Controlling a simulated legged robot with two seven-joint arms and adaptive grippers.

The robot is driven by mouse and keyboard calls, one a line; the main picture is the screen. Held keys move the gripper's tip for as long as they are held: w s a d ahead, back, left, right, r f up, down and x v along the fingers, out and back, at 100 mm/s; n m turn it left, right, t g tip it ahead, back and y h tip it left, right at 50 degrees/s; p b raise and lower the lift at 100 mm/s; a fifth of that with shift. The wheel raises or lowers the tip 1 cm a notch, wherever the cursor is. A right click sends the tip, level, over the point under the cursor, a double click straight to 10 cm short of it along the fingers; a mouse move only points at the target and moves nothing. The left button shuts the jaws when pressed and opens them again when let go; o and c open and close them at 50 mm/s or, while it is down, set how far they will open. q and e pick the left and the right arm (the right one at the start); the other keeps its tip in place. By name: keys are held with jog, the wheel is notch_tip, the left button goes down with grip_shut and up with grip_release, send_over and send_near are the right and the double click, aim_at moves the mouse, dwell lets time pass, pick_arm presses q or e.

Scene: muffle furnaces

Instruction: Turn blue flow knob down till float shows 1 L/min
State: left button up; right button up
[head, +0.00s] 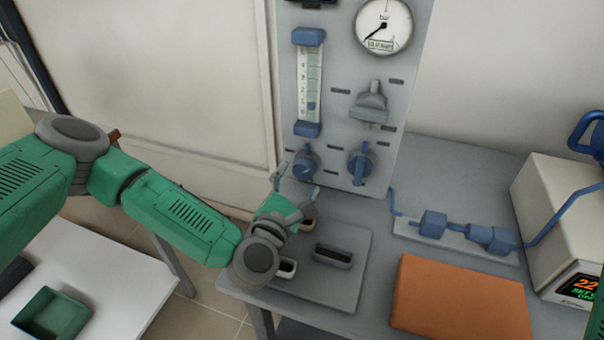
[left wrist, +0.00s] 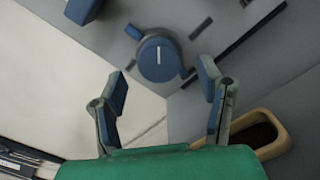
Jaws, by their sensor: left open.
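The blue round flow knob (head: 304,163) sits low on the grey panel, below the flow tube (head: 309,80). The small blue float (head: 311,105) is in the lower part of the tube; its exact reading is too small to tell. My left gripper (head: 296,183) is open and empty, just in front of and below the knob. In the left wrist view the knob (left wrist: 158,58) shows a white pointer line and lies beyond the open fingertips (left wrist: 163,80), roughly centred between them and apart from them. My right gripper is not in view.
A blue lever valve (head: 361,163) is close right of the knob. On the bench are a grey plate with small boats (head: 345,290), an orange block (head: 460,300) and blue pipe fittings (head: 433,224).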

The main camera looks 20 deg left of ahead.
pick_arm(q)
jog(key=s, duration=0.9)
jog(key=shift+a+f, duration=0.1)
jog(key=shift+a, duration=0.05)
dwell(1.4)
